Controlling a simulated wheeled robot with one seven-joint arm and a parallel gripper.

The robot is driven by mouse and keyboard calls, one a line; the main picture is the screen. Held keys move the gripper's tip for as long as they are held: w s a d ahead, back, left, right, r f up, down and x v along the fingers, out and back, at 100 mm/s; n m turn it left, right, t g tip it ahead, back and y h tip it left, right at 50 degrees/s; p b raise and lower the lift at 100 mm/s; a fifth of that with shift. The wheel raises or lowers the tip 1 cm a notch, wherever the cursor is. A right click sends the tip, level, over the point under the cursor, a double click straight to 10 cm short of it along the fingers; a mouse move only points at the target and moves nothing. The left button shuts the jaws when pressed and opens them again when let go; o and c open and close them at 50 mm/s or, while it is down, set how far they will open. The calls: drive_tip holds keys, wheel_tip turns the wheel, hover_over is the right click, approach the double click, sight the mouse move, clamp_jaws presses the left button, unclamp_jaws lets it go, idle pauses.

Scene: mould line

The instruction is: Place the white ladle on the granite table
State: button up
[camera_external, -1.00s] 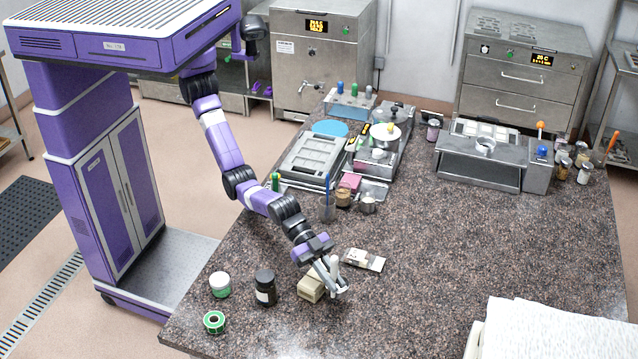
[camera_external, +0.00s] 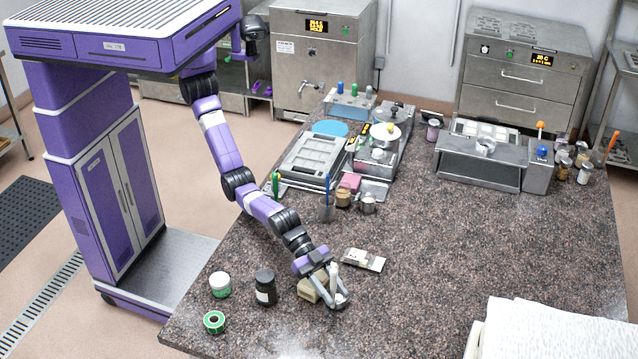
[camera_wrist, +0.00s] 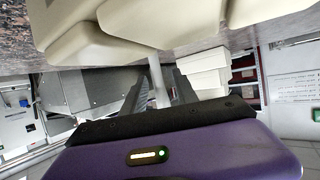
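The white ladle (camera_external: 334,272) is at my gripper near the front of the granite table (camera_external: 430,265). Its pale handle stands roughly upright, and its bowl end is low, at or close to the table top. My gripper (camera_external: 337,295) points down there, just right of a beige block (camera_external: 308,290). In the wrist view a pale stem (camera_wrist: 159,80) runs between my two dark fingers (camera_wrist: 160,98), which appear closed on it. Cream shapes (camera_wrist: 150,22) fill the top of that view; which of them is the ladle's bowl is unclear. Contact between bowl and table is not clear.
A dark jar (camera_external: 265,288), a white-green jar (camera_external: 220,285) and a green tape roll (camera_external: 214,322) stand left. A small flat packet (camera_external: 362,260) lies behind my gripper. A white cloth-like stack (camera_external: 555,330) is front right. The table's middle right is clear.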

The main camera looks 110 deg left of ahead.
drive_tip(key=shift+r, duration=0.15)
drive_tip(key=v, duration=1.1)
drive_tip(key=shift+o, duration=1.3)
drive_tip(key=shift+s+a+r, duration=0.15)
drive_tip(key=shift+s+a, duration=0.1)
drive_tip(key=shift+s, duration=0.2)
